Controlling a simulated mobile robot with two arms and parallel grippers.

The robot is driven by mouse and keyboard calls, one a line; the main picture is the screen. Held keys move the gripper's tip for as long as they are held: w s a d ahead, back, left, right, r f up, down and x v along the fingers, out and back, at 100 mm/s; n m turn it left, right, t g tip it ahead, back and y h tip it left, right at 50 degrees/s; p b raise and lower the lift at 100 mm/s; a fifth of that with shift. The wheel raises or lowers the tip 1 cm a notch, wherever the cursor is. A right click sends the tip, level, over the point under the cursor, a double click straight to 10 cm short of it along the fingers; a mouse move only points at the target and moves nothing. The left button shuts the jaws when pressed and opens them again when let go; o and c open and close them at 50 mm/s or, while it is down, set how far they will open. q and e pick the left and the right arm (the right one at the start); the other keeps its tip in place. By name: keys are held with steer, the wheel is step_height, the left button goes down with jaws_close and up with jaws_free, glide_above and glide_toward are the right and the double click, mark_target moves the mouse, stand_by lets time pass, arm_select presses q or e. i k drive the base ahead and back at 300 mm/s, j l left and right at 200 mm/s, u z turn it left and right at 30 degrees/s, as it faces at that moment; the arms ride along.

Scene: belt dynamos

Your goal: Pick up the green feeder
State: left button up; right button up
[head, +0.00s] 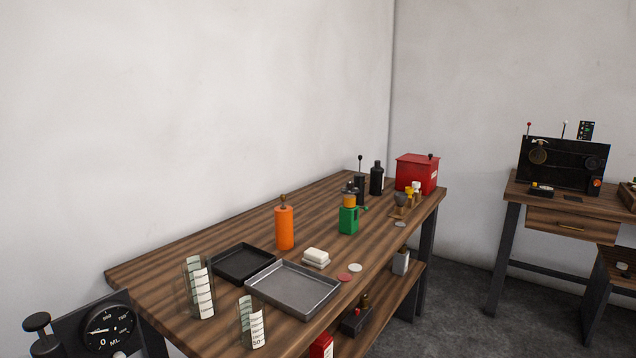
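The green feeder (349,219) stands upright on the wooden workbench (228,240), right of the orange cylinder (285,228). It has a green box-like base, an orange-yellow middle part and a dark top, with a small green piece sticking out on its right side. Nothing blocks the view of its front. Neither of my grippers shows in the head view, so nothing is seen holding or touching the feeder.
A grey metal tray (293,288), a black tray (243,263) and graduated glass vessels (199,290) fill the bench's near end. Black bottles (377,179), a red box (417,173) and small brushes (400,202) stand behind the feeder. Another table (570,218) carries a black machine (563,165).

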mark_target(348, 212)
steer(key=i+l+u, duration=0.15)
steer(key=u, duration=0.25)
steer(key=i+l+u, duration=0.15)
steer(key=l+u, duration=0.2)
steer(key=i+l+u, duration=0.1)
steer(key=u, duration=0.3)
steer(key=i+l+u, duration=0.3)
steer(key=l, duration=1.25)
steer(key=l+u, duration=0.3)
steer(key=l, duration=1.2)
